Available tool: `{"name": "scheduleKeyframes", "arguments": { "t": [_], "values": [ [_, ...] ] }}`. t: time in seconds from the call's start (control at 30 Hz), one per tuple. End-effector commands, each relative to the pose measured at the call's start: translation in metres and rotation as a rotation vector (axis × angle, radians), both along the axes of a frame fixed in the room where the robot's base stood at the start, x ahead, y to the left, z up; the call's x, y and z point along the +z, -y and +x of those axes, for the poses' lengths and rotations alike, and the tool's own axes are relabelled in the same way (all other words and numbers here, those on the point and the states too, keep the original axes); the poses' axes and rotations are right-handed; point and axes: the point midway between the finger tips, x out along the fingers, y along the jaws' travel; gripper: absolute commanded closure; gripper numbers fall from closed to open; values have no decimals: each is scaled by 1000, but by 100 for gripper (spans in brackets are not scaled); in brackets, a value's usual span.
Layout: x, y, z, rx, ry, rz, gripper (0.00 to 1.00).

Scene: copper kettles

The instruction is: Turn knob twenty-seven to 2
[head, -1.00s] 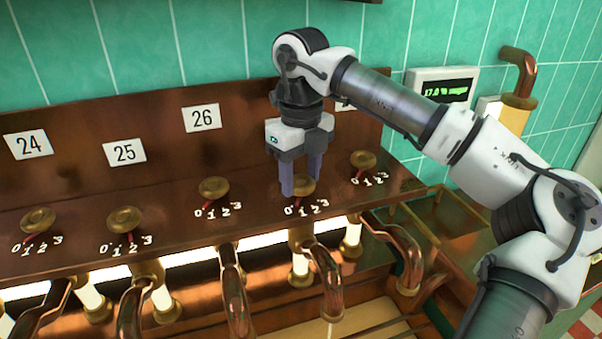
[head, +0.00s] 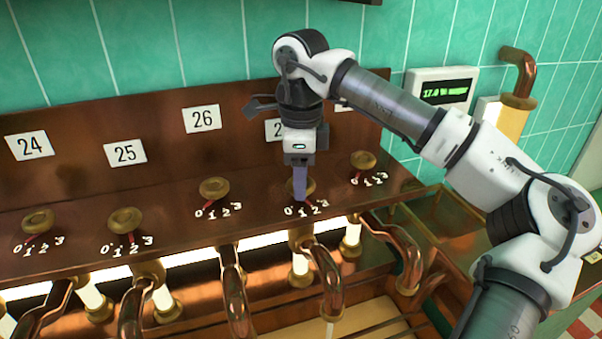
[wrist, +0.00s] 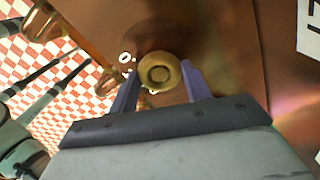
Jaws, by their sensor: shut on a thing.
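Knob twenty-seven (head: 308,184) is a round brass knob on the copper panel, below a label (head: 273,130) mostly hidden by my arm. Its scale of 0 to 3 is printed in front, and the 2 and 3 show. My gripper (head: 300,194) points down at the knob, seen nearly edge-on in the head view. In the wrist view the knob (wrist: 160,72) sits between the two fingers of my gripper (wrist: 161,85), which are shut on it. The finger covers part of the scale, so I cannot tell exactly where the red pointer stands.
Brass knobs stand left, under labels 24 (head: 29,146), 25 (head: 125,152) and 26 (head: 203,118); another knob (head: 363,160) is close on the right. Copper pipes (head: 325,280) curve below the panel. A green-lit display (head: 445,90) hangs on the tiled wall.

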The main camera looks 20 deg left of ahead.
Motion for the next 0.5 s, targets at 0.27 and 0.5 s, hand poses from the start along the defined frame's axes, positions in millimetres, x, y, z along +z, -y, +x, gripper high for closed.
{"name": "scheduleKeyframes", "arguments": {
  "t": [0.27, 0.5],
  "values": [
    [1, 0, 0, 45, 2, 3, 75],
    [1, 0, 0, 47, 2, 3, 75]
  ]
}}
